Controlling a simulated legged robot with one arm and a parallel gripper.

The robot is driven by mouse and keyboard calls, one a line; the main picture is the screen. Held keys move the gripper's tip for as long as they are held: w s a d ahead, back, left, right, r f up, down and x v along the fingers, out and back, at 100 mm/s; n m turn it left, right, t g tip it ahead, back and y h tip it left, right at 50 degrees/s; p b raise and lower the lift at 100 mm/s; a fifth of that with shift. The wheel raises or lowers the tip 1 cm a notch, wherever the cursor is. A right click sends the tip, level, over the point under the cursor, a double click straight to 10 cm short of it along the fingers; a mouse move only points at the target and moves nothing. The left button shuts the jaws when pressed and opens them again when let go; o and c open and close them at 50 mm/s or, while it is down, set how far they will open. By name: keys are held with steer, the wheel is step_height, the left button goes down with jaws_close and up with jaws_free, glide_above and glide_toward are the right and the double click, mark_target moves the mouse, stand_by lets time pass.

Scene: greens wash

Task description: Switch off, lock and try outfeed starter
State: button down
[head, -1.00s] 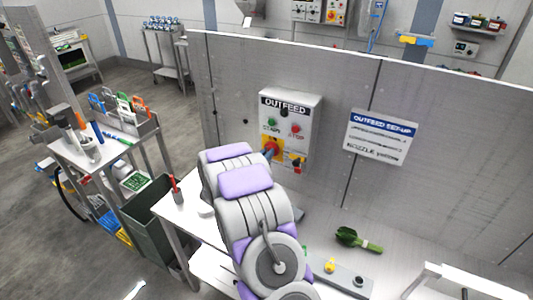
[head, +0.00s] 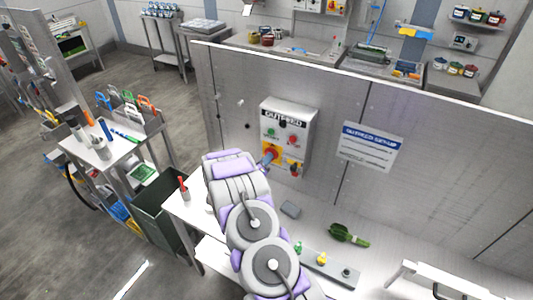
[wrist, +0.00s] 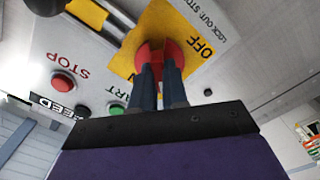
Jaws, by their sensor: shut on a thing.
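The outfeed starter (head: 299,127) is a grey box on the metal panel, with a green START button (head: 271,132) and a red STOP button (head: 293,140). Its red rotary handle (wrist: 172,52) sits on a yellow plate (wrist: 193,22) marked OFF in the wrist view. My gripper (wrist: 160,72) is shut on this handle, with its two dark blue fingers either side of it. In the head view my gripper (head: 268,157) covers much of the handle.
A tool cart (head: 100,152) and a dark bin (head: 160,215) stand left.

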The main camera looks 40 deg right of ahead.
steer(key=shift+w+a+n+p, duration=0.15)
steer(key=shift+n+p, duration=0.95)
steer(key=shift+n, duration=0.85)
steer(key=shift+w+n+p, duration=0.1)
steer(key=shift+n+p, duration=0.95)
steer(key=shift+n, duration=0.9)
steer(key=shift+f, duration=0.15)
steer(key=c, duration=1.2)
jaws_free()
steer(key=shift+w+f, duration=0.15)
steer(key=shift+w, duration=0.05)
steer(key=shift+o, duration=0.3)
steer(key=shift+s, duration=0.25)
steer(key=b+v, duration=0.3)
steer(key=v, duration=1.4)
steer(key=shift+a, duration=0.25)
